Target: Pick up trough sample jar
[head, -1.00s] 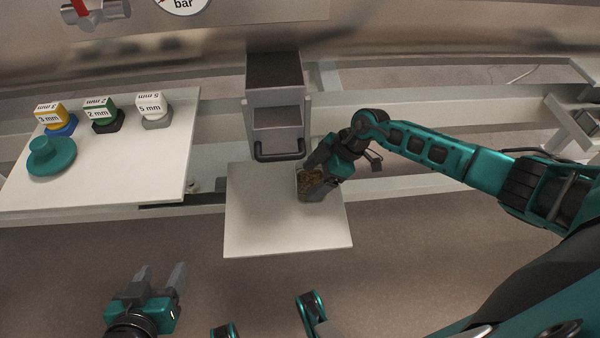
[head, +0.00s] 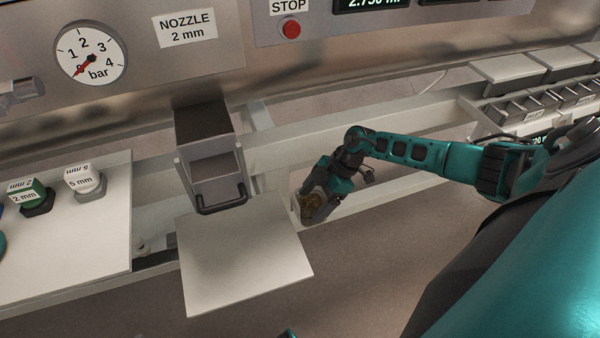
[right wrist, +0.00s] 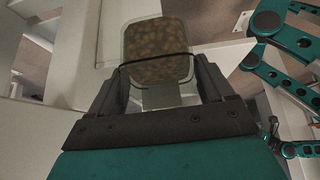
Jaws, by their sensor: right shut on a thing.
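The trough sample jar (head: 311,203) is a small clear container with brown grainy contents. My right gripper (head: 318,200) is shut on it, just right of the white shelf (head: 240,270) in the head view. In the right wrist view the jar (right wrist: 158,55) sits between the two fingers of my right gripper (right wrist: 155,75), with a dark band across it. The jar looks clear of the shelf; its underside is hidden. My left gripper is out of the head view.
A grey trough with a black handle (head: 222,203) stands behind the shelf. Lidded bins (head: 515,68) stand at the right. White rails run behind.

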